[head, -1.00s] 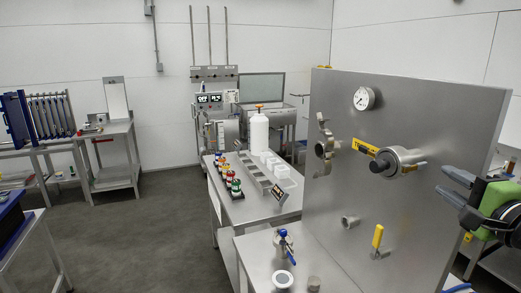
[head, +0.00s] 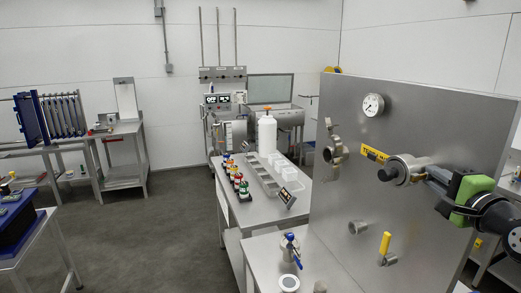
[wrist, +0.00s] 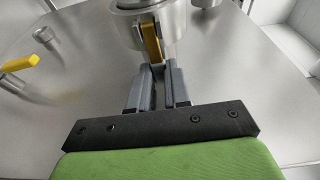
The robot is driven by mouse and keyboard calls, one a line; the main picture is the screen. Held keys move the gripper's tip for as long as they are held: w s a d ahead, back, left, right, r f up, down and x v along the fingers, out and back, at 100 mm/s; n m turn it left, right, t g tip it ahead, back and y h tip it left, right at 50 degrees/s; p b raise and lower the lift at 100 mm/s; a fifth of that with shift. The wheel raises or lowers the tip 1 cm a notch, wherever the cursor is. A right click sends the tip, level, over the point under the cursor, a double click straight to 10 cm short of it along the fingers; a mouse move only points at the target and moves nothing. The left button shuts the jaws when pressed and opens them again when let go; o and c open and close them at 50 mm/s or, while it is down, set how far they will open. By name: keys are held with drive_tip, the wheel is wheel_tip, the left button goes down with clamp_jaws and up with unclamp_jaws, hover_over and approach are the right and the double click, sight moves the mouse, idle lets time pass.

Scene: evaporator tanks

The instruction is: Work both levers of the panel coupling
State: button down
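The panel coupling (head: 403,163) is a steel cylinder standing out from the upright steel panel, beside a yellow label. One lever (head: 385,171) shows brownish on its left side. The other lever (wrist: 151,38), brass coloured, shows in the wrist view on the coupling's near side. My gripper (head: 428,174) is at the coupling's right side in the head view. In the wrist view its two grey fingers (wrist: 160,70) are close together, with the lever's end between their tips. They appear shut on it. The fingers hide this lever in the head view.
An open coupling with ears (head: 334,151) is left on the panel, below a gauge (head: 373,105). A pipe stub (head: 358,228) and a yellow-handled valve (head: 385,244) stick out lower down. A bench (head: 262,215) with bottles and trays stands left of the panel.

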drive_tip(key=m+h, duration=0.1)
drive_tip(key=s+m+h+b, duration=0.1)
drive_tip(key=h, duration=0.1)
drive_tip(key=shift+a, duration=0.1)
